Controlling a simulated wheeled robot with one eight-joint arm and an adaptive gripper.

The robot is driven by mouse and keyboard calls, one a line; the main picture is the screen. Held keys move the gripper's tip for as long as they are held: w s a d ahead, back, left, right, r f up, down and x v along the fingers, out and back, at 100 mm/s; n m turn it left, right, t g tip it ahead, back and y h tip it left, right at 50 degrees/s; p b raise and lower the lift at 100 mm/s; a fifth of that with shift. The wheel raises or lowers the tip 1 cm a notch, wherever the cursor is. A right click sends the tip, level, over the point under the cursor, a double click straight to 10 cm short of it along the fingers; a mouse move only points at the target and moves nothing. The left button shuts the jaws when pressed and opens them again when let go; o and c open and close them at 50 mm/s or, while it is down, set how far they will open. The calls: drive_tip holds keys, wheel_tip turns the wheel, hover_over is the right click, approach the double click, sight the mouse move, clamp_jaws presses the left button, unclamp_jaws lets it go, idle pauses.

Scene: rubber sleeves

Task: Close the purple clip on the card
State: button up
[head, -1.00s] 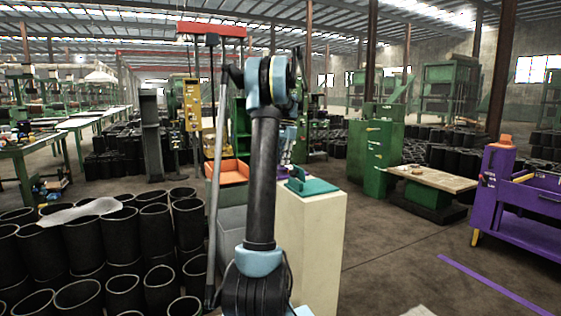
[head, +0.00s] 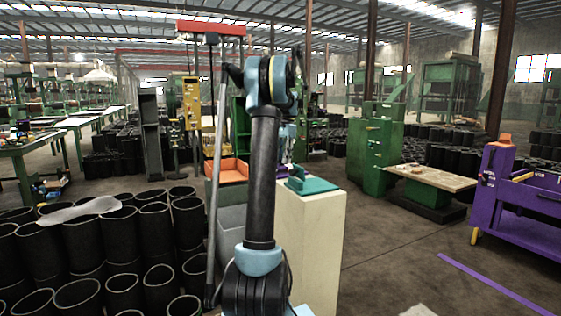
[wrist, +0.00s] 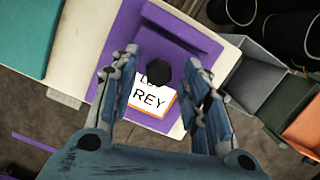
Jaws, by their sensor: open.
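In the wrist view a purple clip (wrist: 177,24) with a raised bar-like part lies on a pale pedestal top. A white card (wrist: 150,102) with an orange edge and black letters, "REY" readable, lies on the purple base. A black six-sided piece (wrist: 158,74) covers part of the card's upper lettering; I cannot tell what it belongs to. My gripper (wrist: 161,58) is open and empty, with its fingers on either side of the black piece and card. In the head view the arm mostly hides the clip, and a small purple part (head: 281,174) shows beside it.
A teal object (head: 312,185) sits on the pale pedestal (head: 322,240); it also shows in the wrist view (wrist: 25,38). Grey and orange bins (wrist: 245,75) stand to the right there. Black tubes (head: 100,245) crowd the floor at left. A purple cart (head: 520,205) stands far right.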

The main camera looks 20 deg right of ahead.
wheel_tip(320, 180, up, 11)
drive_tip(key=d, duration=0.2)
drive_tip(key=shift+w, duration=0.4)
drive_tip(key=s+a+f+n+t+h, duration=0.1)
drive_tip(key=s+a+f+n, duration=0.25)
drive_tip(key=s+a, duration=0.75)
drive_tip(key=s+a+f+n+h, duration=0.1)
drive_tip(key=s+a+f+n, duration=0.25)
drive_tip(key=s+a, duration=0.75)
drive_tip(key=s+a+f+n+t, duration=0.1)
drive_tip(key=s+a+f+n, duration=0.3)
drive_tip(key=s+f, duration=0.6)
drive_tip(key=s+a+f+n, duration=0.3)
drive_tip(key=s+a+f, duration=0.6)
drive_tip(key=f, duration=0.5)
drive_tip(key=shift+s+a+f+n+t, duration=0.15)
drive_tip(key=shift+s+f+n+t, duration=0.25)
drive_tip(key=shift+s, duration=0.15)
